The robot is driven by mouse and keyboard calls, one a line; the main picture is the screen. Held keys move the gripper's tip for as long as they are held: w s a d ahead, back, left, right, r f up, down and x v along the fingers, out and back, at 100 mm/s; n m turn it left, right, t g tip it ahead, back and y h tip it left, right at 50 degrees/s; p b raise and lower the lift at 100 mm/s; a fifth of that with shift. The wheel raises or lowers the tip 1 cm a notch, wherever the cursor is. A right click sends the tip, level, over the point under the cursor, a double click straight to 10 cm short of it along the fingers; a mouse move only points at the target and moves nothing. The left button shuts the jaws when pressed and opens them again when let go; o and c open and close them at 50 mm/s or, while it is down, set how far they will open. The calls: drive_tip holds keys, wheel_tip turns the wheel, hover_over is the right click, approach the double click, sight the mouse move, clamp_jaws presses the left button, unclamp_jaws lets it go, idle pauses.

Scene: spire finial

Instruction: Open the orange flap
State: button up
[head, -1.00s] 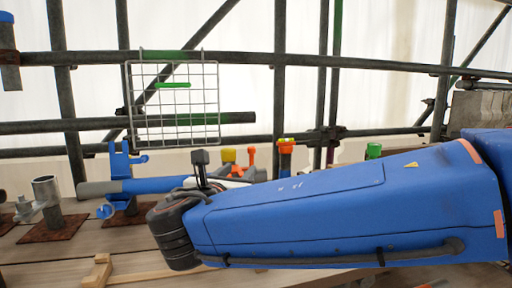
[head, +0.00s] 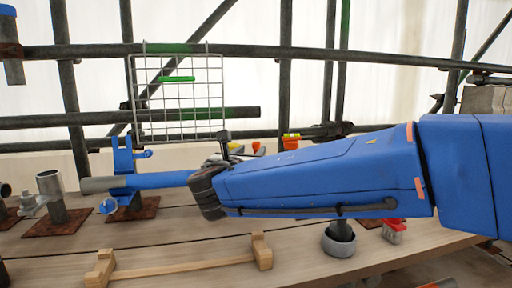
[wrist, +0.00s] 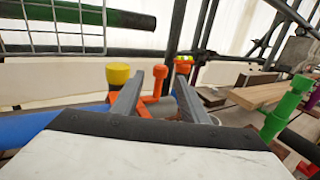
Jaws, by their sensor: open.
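In the wrist view, the grey fingers of my gripper (wrist: 158,86) are apart and empty. Past them is an orange fitting (wrist: 160,76) with a knob on a short post, seen between the fingers. More orange shows low by the left finger. In the head view, the top of an orange piece (head: 256,147) shows just above my blue arm, which hides the rest. I cannot make out which orange part is the flap, or its position. My gripper is mostly hidden behind my arm in the head view. I cannot tell whether the fingers touch the fitting.
A yellow cap (wrist: 118,75) stands left of the fingers, an orange-and-yellow topped post (wrist: 184,64) behind them. A green fitting (wrist: 285,108) is at right. A wire grid (head: 178,98) hangs on scaffold tubes. A blue tube (head: 160,180) lies left of my wrist. A wooden handle (head: 185,267) lies in front.

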sight(255, 147)
drive_tip(key=w, duration=0.3)
drive_tip(key=w+d, duration=0.1)
drive_tip(key=w, duration=0.2)
drive_tip(key=shift+w+d, duration=0.1)
drive_tip(key=shift+w, duration=0.05)
clamp_jaws()
